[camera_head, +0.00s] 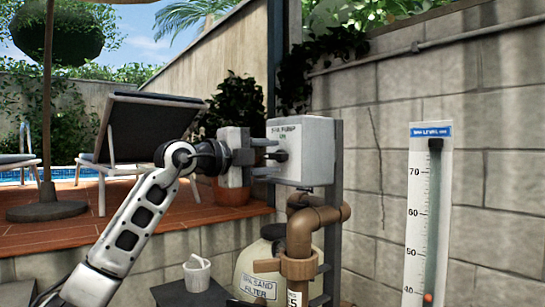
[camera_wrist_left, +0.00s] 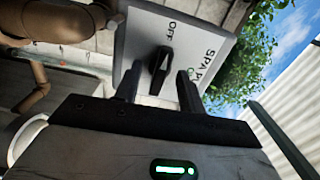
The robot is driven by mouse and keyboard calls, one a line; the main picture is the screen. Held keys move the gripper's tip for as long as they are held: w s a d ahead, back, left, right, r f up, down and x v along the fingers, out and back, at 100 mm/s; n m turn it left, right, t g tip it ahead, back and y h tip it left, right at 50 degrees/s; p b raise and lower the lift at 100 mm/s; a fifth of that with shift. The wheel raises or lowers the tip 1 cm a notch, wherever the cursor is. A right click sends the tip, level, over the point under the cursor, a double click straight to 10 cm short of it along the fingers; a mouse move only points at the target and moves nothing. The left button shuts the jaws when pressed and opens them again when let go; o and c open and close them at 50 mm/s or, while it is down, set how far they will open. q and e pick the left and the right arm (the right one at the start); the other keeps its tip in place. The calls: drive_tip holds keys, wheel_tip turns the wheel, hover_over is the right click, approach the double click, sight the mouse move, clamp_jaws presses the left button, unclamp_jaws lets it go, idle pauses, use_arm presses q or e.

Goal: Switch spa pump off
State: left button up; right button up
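The spa pump switch box (camera_head: 312,150) is a grey box on a post, labelled "SPA PUMP" with a small green mark under it. In the left wrist view the box face (camera_wrist_left: 140,40) shows "OFF" and part of "SPA PUMP". A black switch knob (camera_wrist_left: 160,68) with a pale pointer mark stands out from it; it also shows in the head view (camera_head: 281,156). My left gripper (camera_head: 272,157) is open in front of the box, its fingers above and below the knob. In the wrist view its fingers (camera_wrist_left: 158,82) stand either side of the knob, with gaps. My right gripper is out of view.
Brown pipes (camera_head: 301,235) run below the box beside a sand filter tank (camera_head: 262,265). A level gauge (camera_head: 415,225) stands at the right before a block wall (camera_head: 375,120). A lounger (camera_head: 135,135) and a white bucket (camera_head: 197,272) are at the left.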

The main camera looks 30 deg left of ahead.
use_arm(q)
drive_tip(key=shift+s+a+f, duration=0.1)
drive_tip(key=shift+s+a, duration=0.05)
drive_tip(key=shift+s, duration=0.1)
drive_tip(key=b+v, duration=0.3)
drive_tip(key=v, duration=0.3)
drive_tip(key=shift+s, duration=0.25)
